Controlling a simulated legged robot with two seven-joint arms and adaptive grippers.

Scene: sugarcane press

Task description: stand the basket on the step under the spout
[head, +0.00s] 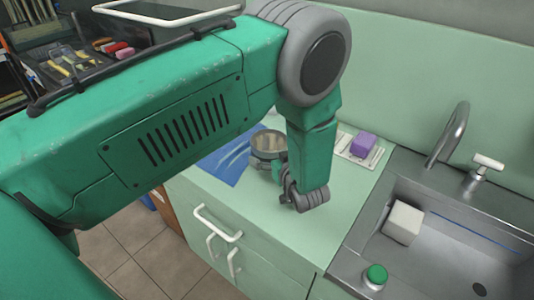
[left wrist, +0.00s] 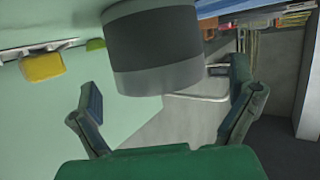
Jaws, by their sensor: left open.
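No press, step or press spout can be made out, and nothing in view is clearly a basket. A round, open-topped grey container (head: 268,146) stands on the pale green counter, partly hidden by my left gripper. My left gripper (head: 290,196) points down close beside its near right side. In the left wrist view my left gripper (left wrist: 165,115) has its two fingers spread wide with nothing between the tips. A two-tone grey cylinder (left wrist: 155,50) shows beyond them; I cannot tell if it is the same container. My right gripper is not in view.
A blue sheet (head: 226,162) lies left of the container. A purple block (head: 363,144) sits on a white dish behind. At right is a steel sink with a tap (head: 450,135), a white block (head: 403,222) and a green-capped bottle (head: 376,276). Drawer handles (head: 216,224) jut from the counter front.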

